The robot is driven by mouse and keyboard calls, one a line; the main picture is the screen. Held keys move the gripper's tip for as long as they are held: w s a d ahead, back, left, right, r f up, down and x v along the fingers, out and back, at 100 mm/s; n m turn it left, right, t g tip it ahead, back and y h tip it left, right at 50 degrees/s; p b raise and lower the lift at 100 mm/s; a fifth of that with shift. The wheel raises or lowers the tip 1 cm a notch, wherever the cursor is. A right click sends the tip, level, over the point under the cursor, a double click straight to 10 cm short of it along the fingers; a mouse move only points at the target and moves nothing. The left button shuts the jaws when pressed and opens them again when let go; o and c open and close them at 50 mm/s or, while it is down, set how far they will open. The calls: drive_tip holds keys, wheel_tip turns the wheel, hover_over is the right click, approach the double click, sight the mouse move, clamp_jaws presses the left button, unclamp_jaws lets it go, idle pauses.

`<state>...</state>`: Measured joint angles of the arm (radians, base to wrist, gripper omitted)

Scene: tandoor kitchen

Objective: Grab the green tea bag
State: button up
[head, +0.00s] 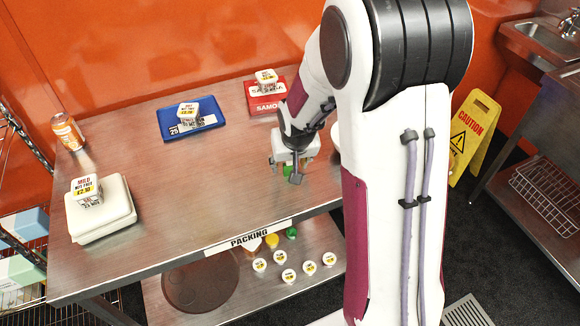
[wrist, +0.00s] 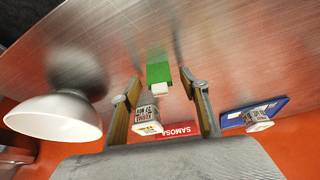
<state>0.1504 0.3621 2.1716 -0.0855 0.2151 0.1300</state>
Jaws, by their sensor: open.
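The green tea bag (wrist: 159,72) lies flat on the steel table, with a small white tag (wrist: 160,89) at its near end. In the head view only a bit of green (head: 288,170) shows at my gripper; the rest is hidden behind it. My gripper (head: 286,171) is low over the right part of the table. In the wrist view its two fingers (wrist: 162,86) are spread, with nothing held between them. The tea bag appears between and just beyond the fingertips. I cannot tell the exact height above it.
A white bowl (wrist: 52,117) stands beside my gripper. A red SAMOSA box (head: 262,100) and a blue tray (head: 176,131), each with a tub on it, are at the back. A can (head: 67,131) and a white container (head: 103,217) are at left. The table's middle (head: 190,185) is clear.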

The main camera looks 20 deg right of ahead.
drive_tip(key=c, duration=0.8)
drive_tip(key=shift+r, duration=0.15)
drive_tip(key=shift+r, duration=4.85)
